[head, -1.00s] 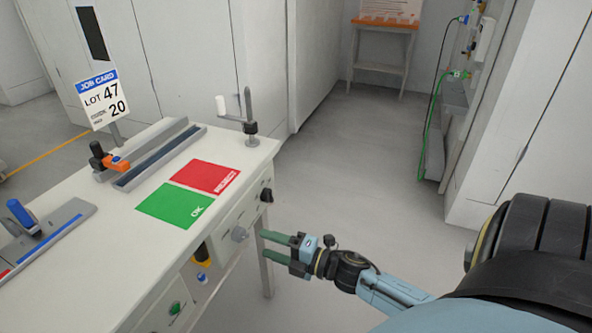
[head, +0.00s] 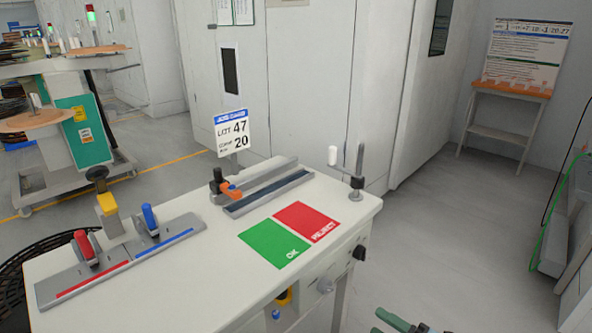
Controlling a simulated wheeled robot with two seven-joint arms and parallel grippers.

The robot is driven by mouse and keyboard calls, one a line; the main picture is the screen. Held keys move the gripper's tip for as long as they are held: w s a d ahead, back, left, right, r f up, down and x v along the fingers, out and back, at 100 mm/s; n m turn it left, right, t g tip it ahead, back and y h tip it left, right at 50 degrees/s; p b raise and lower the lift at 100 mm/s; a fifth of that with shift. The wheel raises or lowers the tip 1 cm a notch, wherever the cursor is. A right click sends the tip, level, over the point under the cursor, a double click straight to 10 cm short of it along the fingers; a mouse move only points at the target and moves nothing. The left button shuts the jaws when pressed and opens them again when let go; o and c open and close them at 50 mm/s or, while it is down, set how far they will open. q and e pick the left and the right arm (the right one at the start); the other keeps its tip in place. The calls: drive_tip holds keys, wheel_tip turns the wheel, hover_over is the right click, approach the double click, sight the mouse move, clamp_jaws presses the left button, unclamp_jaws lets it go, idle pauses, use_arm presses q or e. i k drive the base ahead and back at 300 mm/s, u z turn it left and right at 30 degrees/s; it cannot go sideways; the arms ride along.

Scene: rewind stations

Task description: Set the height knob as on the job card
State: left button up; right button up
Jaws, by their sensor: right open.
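The job card (head: 232,133) stands upright on a post behind the white bench (head: 190,290). It reads LOT 47 and, under a small line I cannot read, 20. On the bench's front panel, a black knob (head: 359,252) sits near the right corner and a grey knob (head: 325,286) sits to its left. I cannot read labels that tell which is the height knob. My right gripper (head: 388,321) is open, mostly cut off by the bottom edge, to the right of the bench front and apart from both knobs in the picture. My left gripper is out of view.
A green OK and red REJECT mat (head: 306,222) lies on the bench. A grey rail with an orange clamp (head: 231,192) is behind it. A small upright post (head: 357,182) stands at the right corner. A slotted fixture with red and blue levers (head: 120,262) is left.

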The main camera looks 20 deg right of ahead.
sight(360, 253)
drive_tip(key=k, duration=1)
